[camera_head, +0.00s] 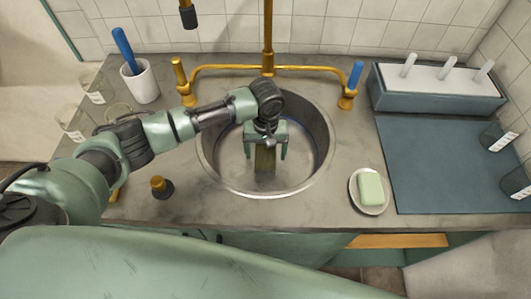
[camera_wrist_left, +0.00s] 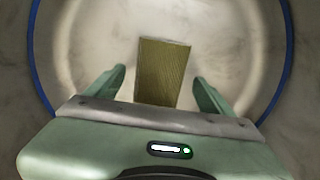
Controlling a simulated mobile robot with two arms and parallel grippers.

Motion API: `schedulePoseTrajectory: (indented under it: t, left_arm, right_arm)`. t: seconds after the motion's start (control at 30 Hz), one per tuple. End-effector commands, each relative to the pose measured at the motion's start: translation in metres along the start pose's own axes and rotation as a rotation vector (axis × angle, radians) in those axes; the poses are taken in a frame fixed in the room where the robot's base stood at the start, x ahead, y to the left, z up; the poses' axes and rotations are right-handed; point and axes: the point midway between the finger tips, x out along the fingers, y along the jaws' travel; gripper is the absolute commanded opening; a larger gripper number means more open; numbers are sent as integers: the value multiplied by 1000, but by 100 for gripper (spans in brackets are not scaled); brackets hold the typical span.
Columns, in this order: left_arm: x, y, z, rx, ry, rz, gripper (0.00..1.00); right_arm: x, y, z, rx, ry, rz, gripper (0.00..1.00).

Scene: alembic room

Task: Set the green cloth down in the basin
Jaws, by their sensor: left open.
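The round metal basin (camera_head: 222,167) is sunk into the counter in the head view; its floor and a blue ring show in the left wrist view (camera_wrist_left: 230,45). The green cloth (camera_head: 264,162) is an olive-green rectangle inside the basin. It shows whole except for its lower edge in the left wrist view (camera_wrist_left: 162,72). My left gripper (camera_head: 265,152) reaches down into the basin, above the cloth. Its two fingers (camera_wrist_left: 158,85) stand apart on either side of the cloth with a gap to each side. My right gripper does not show.
A brass faucet (camera_head: 267,68) rises behind the basin. A white cup (camera_head: 141,82) with a blue brush stands back left. A soap dish (camera_head: 369,207) with green soap sits right of the basin. A blue-grey mat (camera_head: 435,165) and rack (camera_head: 440,100) fill the right. A small dark stopper (camera_head: 161,189) stands front left.

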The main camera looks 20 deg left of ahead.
Motion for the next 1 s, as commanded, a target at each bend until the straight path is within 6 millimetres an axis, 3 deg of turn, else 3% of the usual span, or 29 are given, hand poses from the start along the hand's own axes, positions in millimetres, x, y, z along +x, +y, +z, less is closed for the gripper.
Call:
schedulePoseTrajectory:
  t: [0.3,0.5,0.7,1.0]
  left_arm:
    - [-68,0,-1,0,3,2,83]
    - [-99,0,-1,-1,2,2,83]
    - [-110,0,0,-1,1,0,83]
    - [-111,0,0,-1,0,0,83]
  right_arm:
    - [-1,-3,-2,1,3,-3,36]
    - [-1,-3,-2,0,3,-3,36]
    - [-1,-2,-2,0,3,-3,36]
    - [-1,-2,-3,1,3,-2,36]
